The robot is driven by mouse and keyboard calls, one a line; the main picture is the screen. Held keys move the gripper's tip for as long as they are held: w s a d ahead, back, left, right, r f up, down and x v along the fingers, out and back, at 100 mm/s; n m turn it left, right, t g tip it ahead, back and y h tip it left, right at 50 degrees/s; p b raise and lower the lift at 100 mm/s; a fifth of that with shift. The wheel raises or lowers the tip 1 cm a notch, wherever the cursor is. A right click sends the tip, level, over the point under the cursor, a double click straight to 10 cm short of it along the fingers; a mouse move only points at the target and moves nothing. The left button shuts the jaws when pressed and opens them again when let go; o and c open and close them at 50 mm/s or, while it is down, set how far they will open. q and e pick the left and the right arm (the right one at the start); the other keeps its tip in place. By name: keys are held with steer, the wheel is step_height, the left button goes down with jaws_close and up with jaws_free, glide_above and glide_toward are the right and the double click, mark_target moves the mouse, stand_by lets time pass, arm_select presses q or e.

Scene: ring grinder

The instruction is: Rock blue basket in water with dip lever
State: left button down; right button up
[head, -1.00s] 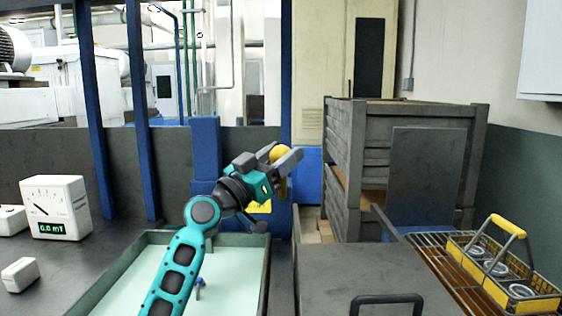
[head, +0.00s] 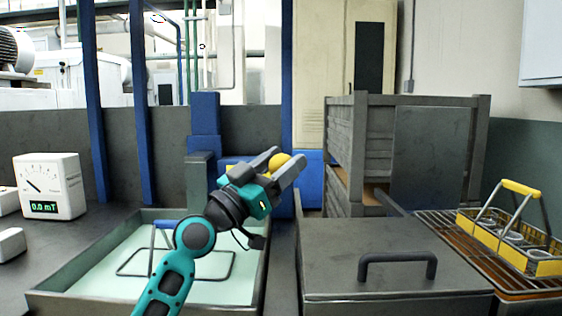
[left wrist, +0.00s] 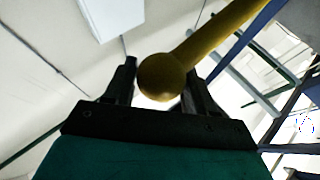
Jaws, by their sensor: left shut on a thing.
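My left gripper (head: 278,166) is shut on the yellow ball knob (head: 280,159) of the dip lever, in front of the blue block at the back of the tank. In the left wrist view the knob (left wrist: 162,77) sits between the two fingers, with a yellow rod running up to the right from it. The blue basket (head: 163,226) shows as a blue handle and a thin dark frame in the pale water of the tank (head: 65,300). My left arm covers part of the basket and tank. My right gripper is not in view.
A meter (head: 50,187) reading 0.0 mT stands left of the tank. A grey lidded box (head: 330,262) with a dark handle is to the right. Beyond it, a yellow basket (head: 480,236) with metal rings stands on a wire rack (head: 435,226). Grey crates stand behind.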

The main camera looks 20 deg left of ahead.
arm_select(q)
steer(key=shift+w+f, duration=0.1)
steer(key=shift+f, duration=0.15)
steer(key=c, duration=0.5)
jaws_free()
steer(key=shift+r, duration=0.1)
